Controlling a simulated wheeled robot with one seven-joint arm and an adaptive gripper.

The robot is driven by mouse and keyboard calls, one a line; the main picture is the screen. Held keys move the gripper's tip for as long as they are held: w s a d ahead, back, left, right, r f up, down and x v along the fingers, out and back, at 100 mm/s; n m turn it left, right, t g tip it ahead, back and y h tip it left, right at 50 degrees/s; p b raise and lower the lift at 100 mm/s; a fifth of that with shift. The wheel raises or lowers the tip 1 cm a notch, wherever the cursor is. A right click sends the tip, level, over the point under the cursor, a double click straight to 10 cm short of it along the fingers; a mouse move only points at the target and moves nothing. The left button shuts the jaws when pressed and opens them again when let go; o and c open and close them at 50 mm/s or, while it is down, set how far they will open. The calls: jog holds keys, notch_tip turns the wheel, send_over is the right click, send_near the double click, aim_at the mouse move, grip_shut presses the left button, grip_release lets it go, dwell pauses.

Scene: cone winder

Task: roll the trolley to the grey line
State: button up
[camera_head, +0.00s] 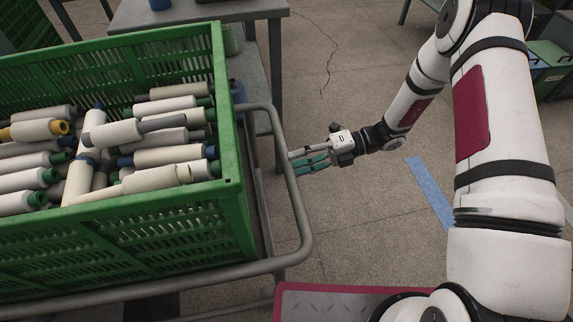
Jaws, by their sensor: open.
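The trolley is a grey tube frame with a rounded handle rail (301,218), at the left and centre. A green slatted crate (236,180) rides on it, filled with yarn cones (112,134). My gripper (294,163) reaches in from the right to the right-hand rail of the trolley. Its teal-sided fingers are open, with their tips at the rail. I cannot tell whether they touch it or straddle it. I make out no grey line on the floor; a blue strip (429,191) lies on it to the right of the trolley.
A grey table (190,12) stands behind the trolley, its leg close to the crate. Green bins (549,68) stand at the far right. The floor between the trolley and blue strip looks clear.

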aim_at(286, 165)
jog(key=shift+x, duration=1.85)
grip_shut()
